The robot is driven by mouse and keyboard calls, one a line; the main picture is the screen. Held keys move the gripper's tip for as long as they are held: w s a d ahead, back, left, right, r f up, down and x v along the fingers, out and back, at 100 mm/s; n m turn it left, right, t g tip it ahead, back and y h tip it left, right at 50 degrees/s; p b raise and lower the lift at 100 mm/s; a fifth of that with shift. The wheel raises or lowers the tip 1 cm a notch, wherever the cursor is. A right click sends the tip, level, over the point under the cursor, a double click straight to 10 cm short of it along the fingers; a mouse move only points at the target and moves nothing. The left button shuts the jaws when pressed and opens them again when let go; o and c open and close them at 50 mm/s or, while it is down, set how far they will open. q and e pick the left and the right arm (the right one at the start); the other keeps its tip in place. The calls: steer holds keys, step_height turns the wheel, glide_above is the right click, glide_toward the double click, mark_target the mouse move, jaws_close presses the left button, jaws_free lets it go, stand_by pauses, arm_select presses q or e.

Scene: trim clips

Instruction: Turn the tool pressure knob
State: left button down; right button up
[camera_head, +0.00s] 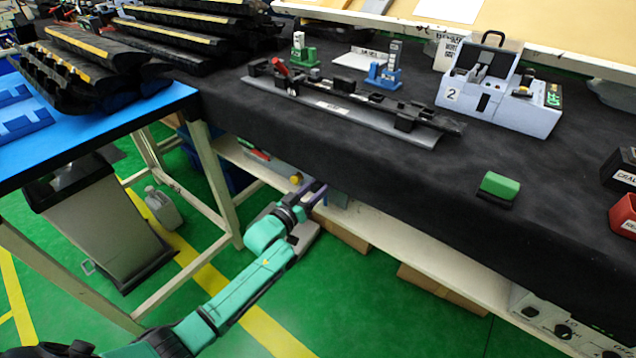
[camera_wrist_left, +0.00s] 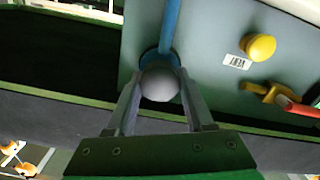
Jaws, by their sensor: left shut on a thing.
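In the left wrist view, a round grey knob (camera_wrist_left: 160,84) sits between the two fingers of my left gripper (camera_wrist_left: 160,98), on a grey panel (camera_wrist_left: 215,75). The fingers are shut on the knob from both sides. A dark blue ring and a blue rod or hose show just behind it. In the head view my left gripper (camera_head: 318,190) reaches under the edge of the black-covered table, and the grey knob is hidden there. I cannot tell which knob sets tool pressure. My right gripper is not in view.
A yellow knob (camera_wrist_left: 258,47) and a small white label (camera_wrist_left: 237,62) are on the panel; a red-handled yellow valve (camera_wrist_left: 280,97) is close by. The black-covered table (camera_head: 400,175) overhangs the lower shelf (camera_head: 385,240). A blue-topped table (camera_head: 80,130) stands to the left.

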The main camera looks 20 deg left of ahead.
arm_select(q)
steer(key=shift+n+p, duration=0.35)
steer(key=shift+n, duration=1.25)
steer(key=shift+c, duration=1.4)
jaws_free()
steer(key=p+v, duration=0.2)
steer(key=v, duration=1.2)
steer(key=shift+s, duration=0.25)
steer(key=shift+a+f, duration=0.1)
